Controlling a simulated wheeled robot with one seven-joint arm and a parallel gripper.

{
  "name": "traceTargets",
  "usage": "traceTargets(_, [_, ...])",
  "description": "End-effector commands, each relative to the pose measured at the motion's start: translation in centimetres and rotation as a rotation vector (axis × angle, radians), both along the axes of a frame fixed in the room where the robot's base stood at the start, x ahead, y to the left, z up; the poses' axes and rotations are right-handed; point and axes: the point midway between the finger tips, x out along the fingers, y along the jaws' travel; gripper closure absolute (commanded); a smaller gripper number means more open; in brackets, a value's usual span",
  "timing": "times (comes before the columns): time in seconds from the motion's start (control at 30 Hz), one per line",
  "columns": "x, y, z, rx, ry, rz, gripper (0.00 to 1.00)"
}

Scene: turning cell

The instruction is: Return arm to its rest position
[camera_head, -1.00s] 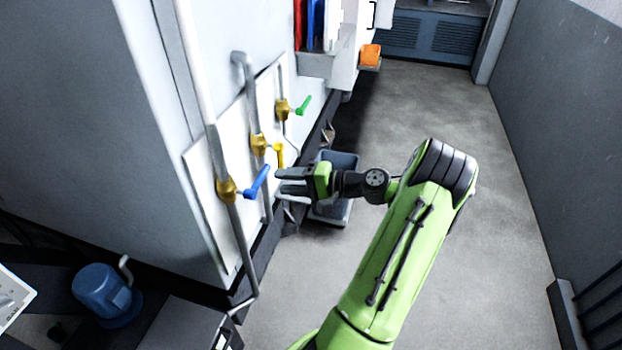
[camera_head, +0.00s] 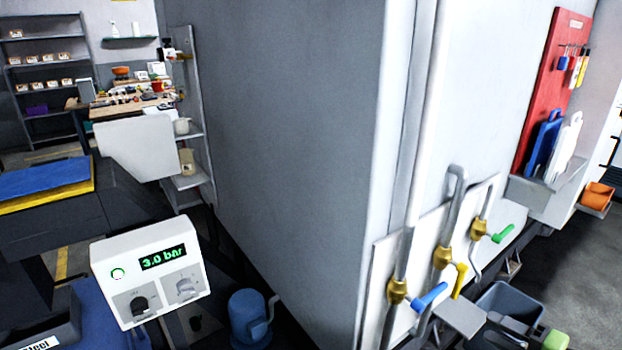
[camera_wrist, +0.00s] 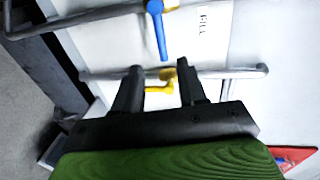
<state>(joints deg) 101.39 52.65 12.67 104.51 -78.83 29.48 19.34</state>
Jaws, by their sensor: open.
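My gripper (camera_wrist: 159,68) is open, with its two dark fingers apart and nothing held. In the wrist view the yellow valve handle (camera_wrist: 158,89) shows in the gap between the fingers; the distance to it is unclear. The blue valve handle (camera_wrist: 159,38) is just above. The green handle (camera_head: 503,234) is farther along the white panel. The rest of my arm is out of view.
Vertical pipes (camera_head: 418,150) run up the cabinet corner beside the valves. A grey bin (camera_head: 506,301) stands on the floor near my gripper. A gauge box (camera_head: 150,270) reading 3.0 bar and a blue motor (camera_head: 248,318) are at lower left. Open floor (camera_head: 585,270) lies at right.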

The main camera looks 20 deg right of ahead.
Motion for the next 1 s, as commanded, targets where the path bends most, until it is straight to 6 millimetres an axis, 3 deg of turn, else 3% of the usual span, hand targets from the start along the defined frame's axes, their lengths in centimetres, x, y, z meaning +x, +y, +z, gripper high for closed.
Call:
traceTargets(0.07, [0.8,0.8,0.3,-0.019,0.025,0.029,0.59])
traceTargets(0.17, [3.8,4.2,1.1,-0.102,0.133,0.141,0.59])
traceTargets(0.3, [7.5,12.1,2.6,-0.328,0.350,0.360,0.59])
traceTargets(0.43, [7.9,19.7,4.8,-0.589,0.502,0.527,0.59])
traceTargets(0.57, [5.5,26.1,7.5,-0.864,0.578,0.633,0.59])
traceTargets(0.7, [0.5,30.8,10.4,-1.125,0.570,0.680,0.59])
traceTargets(0.83, [-4.2,32.4,11.9,-1.279,0.509,0.684,0.59])
traceTargets(1.0, [-7.1,32.3,12.3,-1.344,0.457,0.677,0.59])
